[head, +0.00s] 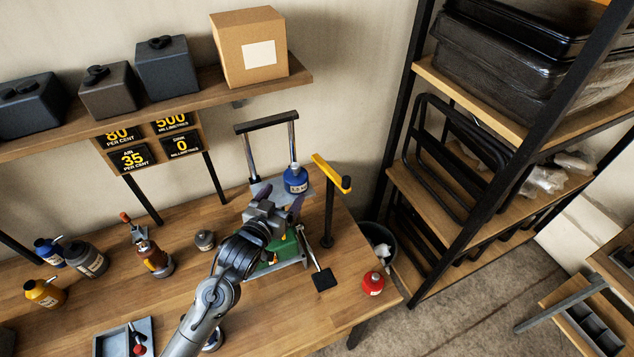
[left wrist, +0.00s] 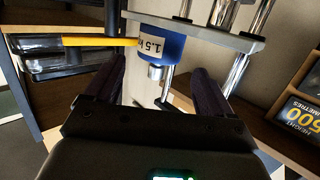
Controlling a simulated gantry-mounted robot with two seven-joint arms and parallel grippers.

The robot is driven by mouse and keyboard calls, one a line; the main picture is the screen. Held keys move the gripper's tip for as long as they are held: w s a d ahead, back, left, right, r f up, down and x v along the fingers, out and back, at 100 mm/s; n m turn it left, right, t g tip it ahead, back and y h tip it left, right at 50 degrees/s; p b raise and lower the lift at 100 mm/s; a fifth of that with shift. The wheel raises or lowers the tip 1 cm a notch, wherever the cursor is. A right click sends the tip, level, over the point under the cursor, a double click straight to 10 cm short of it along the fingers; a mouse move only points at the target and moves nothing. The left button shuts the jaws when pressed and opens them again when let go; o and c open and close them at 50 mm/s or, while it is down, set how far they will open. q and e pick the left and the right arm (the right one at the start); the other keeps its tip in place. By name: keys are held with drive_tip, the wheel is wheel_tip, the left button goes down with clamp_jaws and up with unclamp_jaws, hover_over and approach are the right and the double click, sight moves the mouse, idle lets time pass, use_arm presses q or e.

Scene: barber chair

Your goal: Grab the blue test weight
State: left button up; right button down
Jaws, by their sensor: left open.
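The blue test weight (head: 296,180), with a white label and a small metal knob on top, stands on the right part of a grey plate (head: 262,189) between two chrome posts. In the left wrist view the picture is turned over, and the blue weight (left wrist: 170,45) shows its "1.5" label with the knob pointing down in the picture. My left gripper (head: 278,203) is open and empty, just in front of the weight. In the left wrist view its two dark fingers (left wrist: 157,78) stand apart, with the knob between and beyond them. My right gripper is not in view.
A yellow-armed black post (head: 330,205) stands close right of the weight. A red weight (head: 373,283) sits at the bench's right edge. A wall shelf (head: 200,98) with boxes overhangs the bench.

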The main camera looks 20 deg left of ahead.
sight(290, 184)
use_arm(q)
drive_tip(key=w, duration=0.4)
drive_tip(key=shift+w+d+f+p, duration=0.1)
drive_tip(key=shift+w+f+p, duration=0.1)
drive_tip(key=shift+p, duration=0.15)
drive_tip(key=shift+w+d+f+p, duration=0.15)
drive_tip(key=shift+w+f+p, duration=0.15)
drive_tip(key=shift+w, duration=0.7)
drive_tip(key=shift+w+d+f+p, duration=0.15)
drive_tip(key=shift+w+p, duration=0.15)
drive_tip(key=shift+w, duration=0.7)
drive_tip(key=shift+w+d+f+p, duration=0.1)
drive_tip(key=shift+w+f+p, duration=0.2)
drive_tip(key=shift+w, duration=0.7)
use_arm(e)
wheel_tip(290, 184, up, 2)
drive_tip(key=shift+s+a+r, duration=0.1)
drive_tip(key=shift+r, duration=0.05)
use_arm(q)
clamp_jaws()
drive_tip(key=shift+r, duration=0.35)
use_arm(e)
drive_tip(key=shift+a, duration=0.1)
